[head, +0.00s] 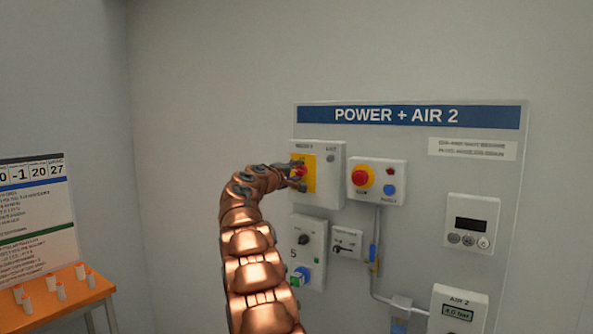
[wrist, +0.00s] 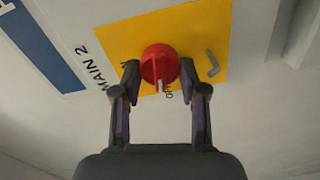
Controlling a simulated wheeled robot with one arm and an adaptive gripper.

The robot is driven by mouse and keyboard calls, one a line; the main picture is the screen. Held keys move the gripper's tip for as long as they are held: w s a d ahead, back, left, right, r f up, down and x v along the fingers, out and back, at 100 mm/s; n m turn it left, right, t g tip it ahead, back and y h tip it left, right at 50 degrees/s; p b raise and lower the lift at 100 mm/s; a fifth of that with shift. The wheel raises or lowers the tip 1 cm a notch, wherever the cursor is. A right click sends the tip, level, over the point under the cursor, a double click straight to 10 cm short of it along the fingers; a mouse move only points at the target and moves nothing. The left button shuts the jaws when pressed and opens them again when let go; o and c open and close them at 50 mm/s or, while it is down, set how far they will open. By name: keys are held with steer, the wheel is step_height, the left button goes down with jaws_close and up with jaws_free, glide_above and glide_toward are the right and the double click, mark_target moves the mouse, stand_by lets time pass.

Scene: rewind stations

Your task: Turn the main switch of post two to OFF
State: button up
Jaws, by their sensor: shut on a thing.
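The main switch is a red rotary knob (wrist: 160,65) on a yellow plate (wrist: 200,35) on the box marked MAIN 2. In the head view the yellow plate (head: 310,172) shows on the upper left box of the POWER + AIR 2 panel (head: 440,160), with the knob partly hidden by my gripper (head: 297,178). In the wrist view my gripper (wrist: 160,78) has one finger on each side of the knob and is shut on it. The knob's pale mark points down in the picture, towards a small label that I cannot read surely.
Right of the main box is a box with a red button (head: 362,177) on yellow and a blue button. Below are a box with a black knob (head: 304,239), a small key-type box (head: 346,244) and a pipe.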

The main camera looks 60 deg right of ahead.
steer(key=shift+n, duration=0.5)
steer(key=o, duration=1.1)
steer(key=shift+o, duration=0.2)
steer(key=shift+a+f, duration=0.1)
steer(key=shift+a, duration=0.65)
steer(key=a, duration=0.6)
steer(key=shift+s+a, duration=0.15)
steer(key=shift+a, duration=0.15)
